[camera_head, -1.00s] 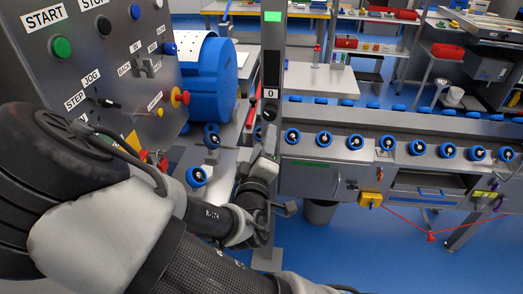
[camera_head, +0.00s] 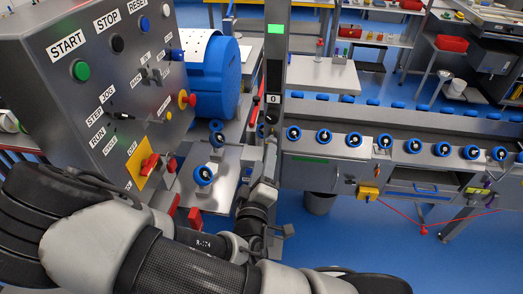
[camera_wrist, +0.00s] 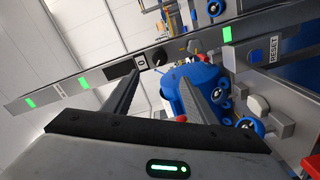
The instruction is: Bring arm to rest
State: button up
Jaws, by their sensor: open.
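My arm stretches across the lower part of the head view, in front of the grey control panel (camera_head: 110,80). Its end, my gripper (camera_head: 269,155), points up close to the grey upright post (camera_head: 275,60). Whether it touches the post cannot be told. In the wrist view my gripper (camera_wrist: 160,66) shows two dark fingers spread apart with nothing held between them. Beyond the fingers are a blue drum (camera_wrist: 192,85) and the long grey post (camera_wrist: 110,72) with green lights.
The panel carries START, STOP and RESET buttons and a red switch (camera_head: 149,164) near my arm. A conveyor with blue rollers (camera_head: 385,141) runs to the right, with a yellow box (camera_head: 368,193) on its front. A grey bin (camera_head: 320,203) stands below. Blue floor (camera_head: 340,245) is open at lower right.

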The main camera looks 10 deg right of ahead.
notch_tip(320, 180, down, 6)
jog(key=a+m+g+y, duration=0.2)
jog(key=m+g, duration=0.5)
jog(key=g, duration=0.1)
jog(key=s+a+r+m+g+y, duration=0.1)
jog(key=s+r+g+y, duration=0.15)
jog(key=r, duration=0.65)
jog(key=s+r+m+g+y, duration=0.1)
jog(key=s+r+y, duration=0.2)
jog(key=r, duration=0.5)
jog(key=s+d+r+h, duration=0.2)
jog(key=s+d+r, duration=0.6)
jog(key=s, duration=0.3)
jog(key=shift+s+d+r, duration=0.3)
jog(key=shift+s+d, duration=0.1)
jog(key=shift+d, duration=0.3)
jog(key=shift+h, duration=0.25)
